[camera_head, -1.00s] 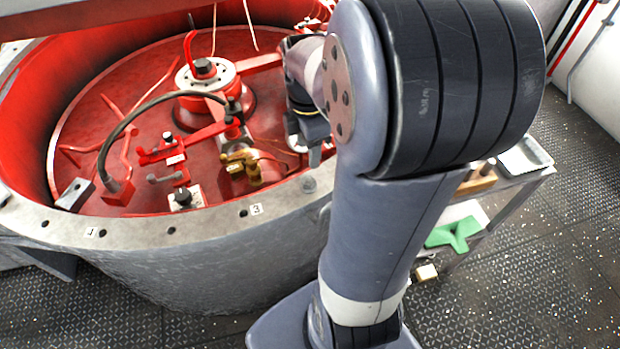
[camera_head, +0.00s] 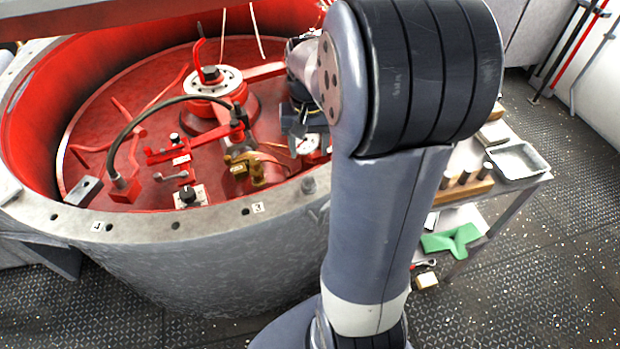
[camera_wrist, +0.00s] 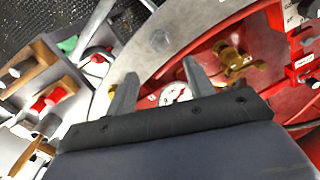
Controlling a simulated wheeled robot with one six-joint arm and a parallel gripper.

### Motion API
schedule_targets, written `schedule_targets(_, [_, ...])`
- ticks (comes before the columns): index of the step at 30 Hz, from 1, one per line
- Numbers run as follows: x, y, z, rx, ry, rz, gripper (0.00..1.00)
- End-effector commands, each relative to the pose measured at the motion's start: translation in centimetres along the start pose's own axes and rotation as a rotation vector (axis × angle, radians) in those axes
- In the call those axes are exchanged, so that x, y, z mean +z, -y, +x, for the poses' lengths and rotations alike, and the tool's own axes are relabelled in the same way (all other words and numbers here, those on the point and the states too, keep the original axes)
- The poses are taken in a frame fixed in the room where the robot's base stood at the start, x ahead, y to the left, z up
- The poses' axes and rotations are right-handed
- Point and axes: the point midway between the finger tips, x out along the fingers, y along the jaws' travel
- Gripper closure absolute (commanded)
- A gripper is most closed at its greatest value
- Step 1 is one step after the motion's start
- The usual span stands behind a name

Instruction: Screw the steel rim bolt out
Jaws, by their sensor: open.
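The steel rim bolt (camera_head: 309,186) stands on the grey rim of the red-lined vessel (camera_head: 150,262), just left of my arm. In the wrist view the bolt (camera_wrist: 159,40) is a round grey head on the rim, beyond my fingertips and apart from them. In the head view my gripper (camera_head: 300,124) hangs over the vessel's inside, partly hidden by my arm.
A white dial gauge (camera_wrist: 175,93) and a brass fitting (camera_wrist: 232,60) lie inside the vessel near my fingers. A cart at right carries a wooden block with pegs (camera_head: 466,188), a metal tray (camera_head: 518,162) and a green part (camera_head: 450,242). Rim holes along the front look empty.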

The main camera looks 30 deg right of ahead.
Motion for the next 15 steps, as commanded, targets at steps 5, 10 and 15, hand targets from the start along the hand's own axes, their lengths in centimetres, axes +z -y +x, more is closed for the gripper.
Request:
schedule_targets(5, [-0.1,0.0,0.9,0.0,0.002,0.042,0.5])
schedule_targets(10, [0.0,0.0,3.6,0.001,0.007,0.04,0.5])
schedule_targets(15, [0.0,0.0,7.0,0.001,0.007,0.039,0.5])
